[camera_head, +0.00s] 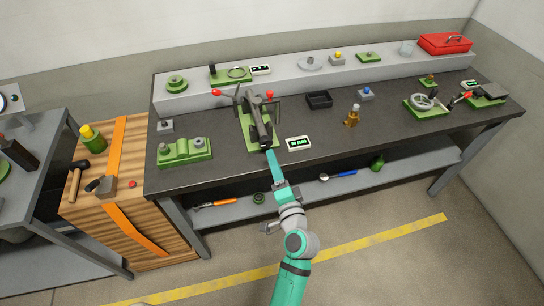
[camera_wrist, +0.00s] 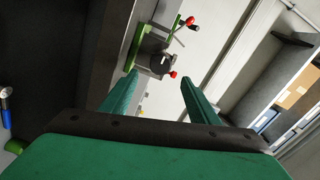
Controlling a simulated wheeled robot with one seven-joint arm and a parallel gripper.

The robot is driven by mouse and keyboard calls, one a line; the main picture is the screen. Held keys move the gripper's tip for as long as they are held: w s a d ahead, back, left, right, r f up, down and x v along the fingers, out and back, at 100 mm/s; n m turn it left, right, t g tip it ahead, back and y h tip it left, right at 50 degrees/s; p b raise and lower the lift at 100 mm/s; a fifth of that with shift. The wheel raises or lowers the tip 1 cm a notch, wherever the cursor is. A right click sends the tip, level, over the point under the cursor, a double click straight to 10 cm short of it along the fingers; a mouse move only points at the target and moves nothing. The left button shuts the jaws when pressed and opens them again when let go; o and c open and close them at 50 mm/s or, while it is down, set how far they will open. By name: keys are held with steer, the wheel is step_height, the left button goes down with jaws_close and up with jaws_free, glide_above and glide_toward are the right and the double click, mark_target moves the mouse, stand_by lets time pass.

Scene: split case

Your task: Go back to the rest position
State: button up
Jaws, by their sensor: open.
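My gripper (camera_head: 271,157) is at the front edge of the dark workbench (camera_head: 225,165), just in front of a dark grey device on a green base. In the wrist view, my gripper (camera_wrist: 154,80) has its two teal fingers wide apart with nothing between them. The dark grey device (camera_head: 256,118) has red-knobbed levers and stands beyond the fingertips. It also shows in the wrist view (camera_wrist: 153,58), apart from the fingers. In the head view the fingertips overlap the device's near end, so the exact gap cannot be told.
A green block fixture (camera_head: 185,151) is left of the device. A small display box (camera_head: 298,143), a black tray (camera_head: 319,99) and a brass piece (camera_head: 352,117) are to the right. A shelf (camera_head: 330,180) with tools runs below. The floor in front is clear.

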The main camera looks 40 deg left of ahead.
steer(key=shift+s+d, duration=0.15)
steer(key=shift+d, duration=0.05)
stand_by(0.4)
steer(key=s+d+f+t+h, duration=0.1)
steer(key=s+d+f+h, duration=0.4)
steer(key=d, duration=0.4)
steer(key=s+d+f+t+h, duration=0.2)
steer(key=s+d+f+h, duration=0.2)
steer(key=s+d+f, duration=0.45)
steer(key=s+d+r+n+h, duration=0.2)
steer(key=s+d+r, duration=0.2)
steer(key=s, duration=0.4)
steer(key=s+d+r+n+h, duration=0.2)
steer(key=s+d+r+n, duration=0.1)
steer(key=s+d, duration=0.4)
steer(key=shift+s+r+t+h, duration=0.3)
steer(key=shift+s+r, duration=0.15)
steer(key=shift+s, duration=0.8)
steer(key=shift+d, duration=0.1)
stand_by(0.4)
